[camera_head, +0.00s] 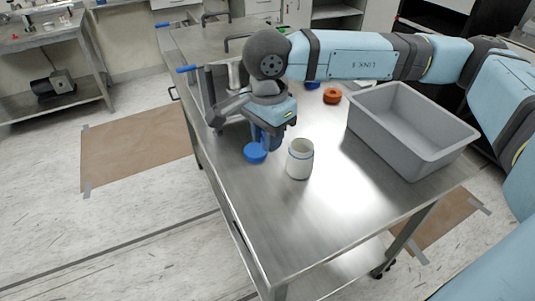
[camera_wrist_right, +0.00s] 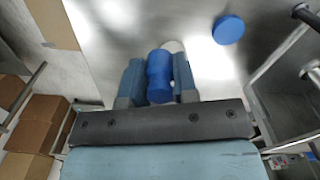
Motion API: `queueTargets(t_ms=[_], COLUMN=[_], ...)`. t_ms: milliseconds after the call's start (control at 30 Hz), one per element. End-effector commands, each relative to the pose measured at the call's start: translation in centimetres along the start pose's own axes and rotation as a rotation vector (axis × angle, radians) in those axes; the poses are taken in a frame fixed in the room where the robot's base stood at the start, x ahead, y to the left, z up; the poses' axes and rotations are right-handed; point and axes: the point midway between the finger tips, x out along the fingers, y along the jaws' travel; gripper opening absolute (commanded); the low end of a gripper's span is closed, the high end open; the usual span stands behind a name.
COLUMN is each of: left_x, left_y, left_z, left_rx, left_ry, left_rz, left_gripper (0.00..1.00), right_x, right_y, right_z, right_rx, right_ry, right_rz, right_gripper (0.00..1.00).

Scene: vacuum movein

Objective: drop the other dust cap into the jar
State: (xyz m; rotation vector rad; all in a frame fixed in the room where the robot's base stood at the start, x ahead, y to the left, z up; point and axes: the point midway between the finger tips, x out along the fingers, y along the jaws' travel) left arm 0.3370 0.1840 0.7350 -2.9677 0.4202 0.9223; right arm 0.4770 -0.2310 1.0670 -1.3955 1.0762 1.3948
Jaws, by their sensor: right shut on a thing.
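My right gripper (camera_head: 270,143) is low over the table, just behind and left of the white jar (camera_head: 299,158) in the head view. It is shut on a blue rounded piece (camera_wrist_right: 159,76), which appears to be the dust cap, between its fingers in the wrist view. The jar stands upright with a blue band near its top; its inside cannot be made out. A pale rounded edge (camera_wrist_right: 173,46) behind the held piece may be the jar. A flat blue disc (camera_head: 255,152) lies left of the jar; it also shows in the wrist view (camera_wrist_right: 228,29). My left gripper is not seen.
A grey open bin (camera_head: 410,125) stands at the right of the metal table. An orange ring-like part (camera_head: 332,95) and a small blue piece (camera_head: 312,85) lie behind the jar. A metal frame (camera_head: 212,97) stands at the left edge. The table's front is clear.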

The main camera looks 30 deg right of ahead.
Motion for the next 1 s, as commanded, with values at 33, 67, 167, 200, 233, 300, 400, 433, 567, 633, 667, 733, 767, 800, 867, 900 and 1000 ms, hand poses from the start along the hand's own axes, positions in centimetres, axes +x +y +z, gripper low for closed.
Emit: queueTargets(t_ms=[33,67,167,200,233,300,400,433,567,633,667,733,767,800,867,900,1000], left_x=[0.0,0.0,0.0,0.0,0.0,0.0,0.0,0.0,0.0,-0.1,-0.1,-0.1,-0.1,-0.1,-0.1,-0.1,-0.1], left_y=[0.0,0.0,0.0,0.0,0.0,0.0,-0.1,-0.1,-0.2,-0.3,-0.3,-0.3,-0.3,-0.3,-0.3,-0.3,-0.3], left_z=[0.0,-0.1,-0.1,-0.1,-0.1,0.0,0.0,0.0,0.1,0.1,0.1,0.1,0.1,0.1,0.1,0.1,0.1], left_rx=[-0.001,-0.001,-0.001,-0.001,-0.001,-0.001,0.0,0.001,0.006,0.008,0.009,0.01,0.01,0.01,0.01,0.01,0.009], left_ry=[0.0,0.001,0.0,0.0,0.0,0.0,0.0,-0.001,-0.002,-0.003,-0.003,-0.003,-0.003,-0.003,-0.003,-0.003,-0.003], left_rz=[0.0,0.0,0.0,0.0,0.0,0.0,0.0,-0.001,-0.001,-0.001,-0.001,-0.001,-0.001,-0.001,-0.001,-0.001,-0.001], left_gripper=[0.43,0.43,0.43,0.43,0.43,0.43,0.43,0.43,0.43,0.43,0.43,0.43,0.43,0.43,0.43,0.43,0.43], right_x=[-0.6,-0.9,-1.7,-1.9,-2.0,-2.2,-2.2,-2.2,-2.2,-2.2,-2.2,-2.0,-1.9,-1.8,-1.4,-1.2,-0.5], right_y=[0.0,0.0,0.0,0.0,0.0,0.0,0.0,0.0,0.0,0.0,0.0,-0.1,-0.2,-0.3,-0.5,-0.6,-1.1], right_z=[0.0,0.0,0.0,0.0,0.0,0.0,0.0,0.0,0.0,0.0,0.0,0.0,-0.1,-0.1,-0.2,-0.3,-0.6], right_rx=[0.0,0.0,0.0,0.0,0.0,0.0,0.0,0.0,-0.001,-0.004,-0.009,-0.039,-0.061,-0.099,-0.176,-0.239,-0.422], right_ry=[0.001,0.0,0.0,0.0,0.001,0.001,0.001,0.001,0.0,0.0,0.0,0.0,0.0,-0.001,-0.002,-0.003,-0.003], right_rz=[0.0,0.0,-0.001,-0.001,0.0,0.001,0.001,0.001,0.001,0.001,0.001,0.001,0.001,0.001,0.002,0.002,0.001], right_gripper=[0.05,0.05,0.05,0.05,0.05,0.05,0.05,0.05,0.05,0.05,0.05,0.05,0.05,0.05,0.05,0.05,0.05])
